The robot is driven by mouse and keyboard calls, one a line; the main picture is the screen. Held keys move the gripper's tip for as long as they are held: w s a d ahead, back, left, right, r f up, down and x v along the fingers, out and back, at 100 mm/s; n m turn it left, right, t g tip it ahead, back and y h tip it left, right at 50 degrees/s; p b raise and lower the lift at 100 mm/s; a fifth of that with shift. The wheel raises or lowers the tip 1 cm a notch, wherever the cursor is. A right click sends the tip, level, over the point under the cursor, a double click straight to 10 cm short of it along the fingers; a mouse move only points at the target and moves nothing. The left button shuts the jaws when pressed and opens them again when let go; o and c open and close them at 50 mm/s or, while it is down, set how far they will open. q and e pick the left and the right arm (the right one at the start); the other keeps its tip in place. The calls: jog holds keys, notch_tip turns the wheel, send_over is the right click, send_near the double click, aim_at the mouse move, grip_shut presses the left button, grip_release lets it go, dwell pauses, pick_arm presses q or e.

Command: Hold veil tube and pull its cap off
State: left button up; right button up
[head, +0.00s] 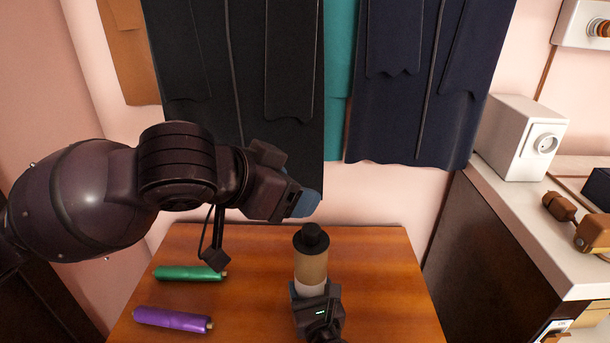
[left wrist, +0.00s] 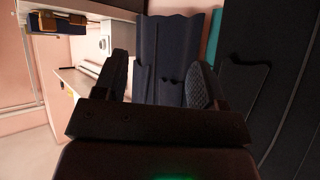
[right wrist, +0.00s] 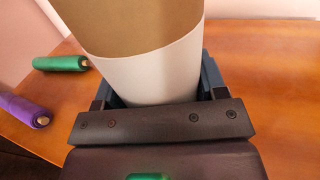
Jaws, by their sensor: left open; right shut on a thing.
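The veil tube (head: 311,269) is a tan cylinder with a white lower band, standing upright over the wooden table. Its black cap (head: 311,238) sits on the top end. My right gripper (head: 315,290) is shut on the tube's lower white part; the right wrist view shows the tube (right wrist: 155,70) between its fingers (right wrist: 157,95). My left gripper (head: 302,203) is above the cap and a little to its left, apart from it. In the left wrist view its two fingers (left wrist: 160,85) are spread with nothing between them. The cap is not in either wrist view.
A green roll (head: 188,273) and a purple roll (head: 172,319) lie on the left of the wooden table (head: 385,275). Dark gowns (head: 420,80) hang on the wall behind. A counter (head: 540,235) with a white box (head: 515,135) stands at right. The table's right side is clear.

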pick_arm(q)
notch_tip(320, 180, up, 2)
jog(key=w+d, duration=0.2)
jog(key=d, duration=0.1)
jog(key=m+g+y, duration=0.5)
jog(key=m, duration=0.1)
send_over(311, 228)
jog(key=w+d, duration=0.1)
jog(key=d, duration=0.1)
jog(key=f+m+g, duration=0.1)
jog(key=f+m, duration=0.2)
jog(key=f, duration=0.1)
jog(key=a+f+m+g+y, duration=0.1)
jog(key=f+m, duration=0.2)
jog(key=f, duration=0.2)
jog(key=s+a+f+m+g, duration=0.1)
jog(key=f+m, duration=0.1)
jog(key=f, duration=0.3)
jog(key=shift+m+g+y, duration=0.4)
jog(key=c, duration=1.1)
